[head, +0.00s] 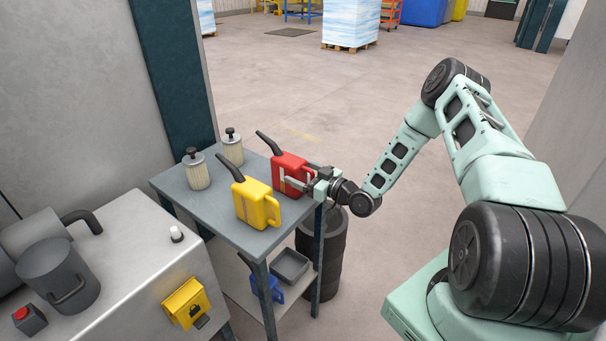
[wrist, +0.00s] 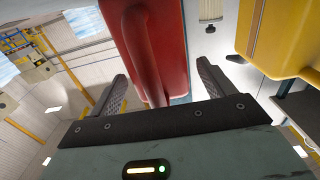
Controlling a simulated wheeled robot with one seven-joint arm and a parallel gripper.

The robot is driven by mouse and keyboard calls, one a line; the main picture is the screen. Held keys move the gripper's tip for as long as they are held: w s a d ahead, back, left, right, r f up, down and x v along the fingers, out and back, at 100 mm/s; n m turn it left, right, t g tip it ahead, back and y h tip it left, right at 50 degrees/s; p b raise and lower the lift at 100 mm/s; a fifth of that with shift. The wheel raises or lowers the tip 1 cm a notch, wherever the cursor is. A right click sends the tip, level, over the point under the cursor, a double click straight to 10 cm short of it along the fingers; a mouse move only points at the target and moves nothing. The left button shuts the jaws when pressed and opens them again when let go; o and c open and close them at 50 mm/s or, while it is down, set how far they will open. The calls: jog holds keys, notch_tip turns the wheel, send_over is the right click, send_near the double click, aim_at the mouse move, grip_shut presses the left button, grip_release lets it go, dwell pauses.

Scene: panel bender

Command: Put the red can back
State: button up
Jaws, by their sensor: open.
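The red can (head: 289,172) stands upright on the grey table (head: 218,223), toward its far right corner, with its dark spout pointing up and left. My gripper (head: 296,184) is at the can from the right side. In the wrist view the red can (wrist: 160,45) with its handle lies between my two open fingers (wrist: 160,88). I see a gap between each finger and the can. The yellow can (head: 254,203) stands close by on the same table, nearer the front; it also shows in the wrist view (wrist: 278,38) right of the fingers.
Two pale filter cartridges (head: 196,172) stand at the table's left back. A blue can (head: 268,287) and a dark tray (head: 290,265) sit on the lower shelf. A metal cabinet (head: 120,285) stands at left. The floor behind is open.

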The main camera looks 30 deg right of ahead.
jog(key=b+v, duration=0.4)
jog(key=v, duration=0.8)
jog(key=shift+b, duration=0.4)
